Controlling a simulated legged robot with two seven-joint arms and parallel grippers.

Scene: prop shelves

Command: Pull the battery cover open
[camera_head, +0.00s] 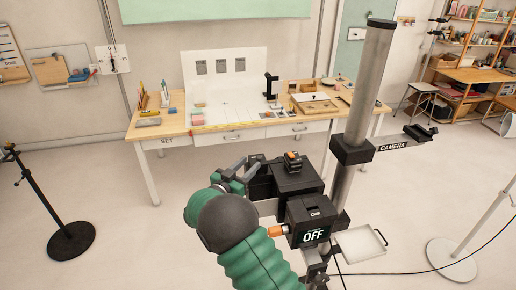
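A black camera body (296,179) is mounted beside a thick grey column (362,100). Below it is a black box (310,212) with a small screen reading OFF and an orange piece (278,231) on its left side. I cannot tell for certain which part is the battery cover. My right gripper (240,172), on a green arm rising from the bottom, is at the left side of the camera body. Its dark fingers are small and partly hidden, so their opening and any contact are unclear. My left gripper is not in view.
A long prop table (232,137) with small items stands behind. A white tray (360,244) sits right of the OFF box. A CAMERA-labelled arm (393,146) reaches right from the column. A black-based stand (70,240) is at left; open floor lies between.

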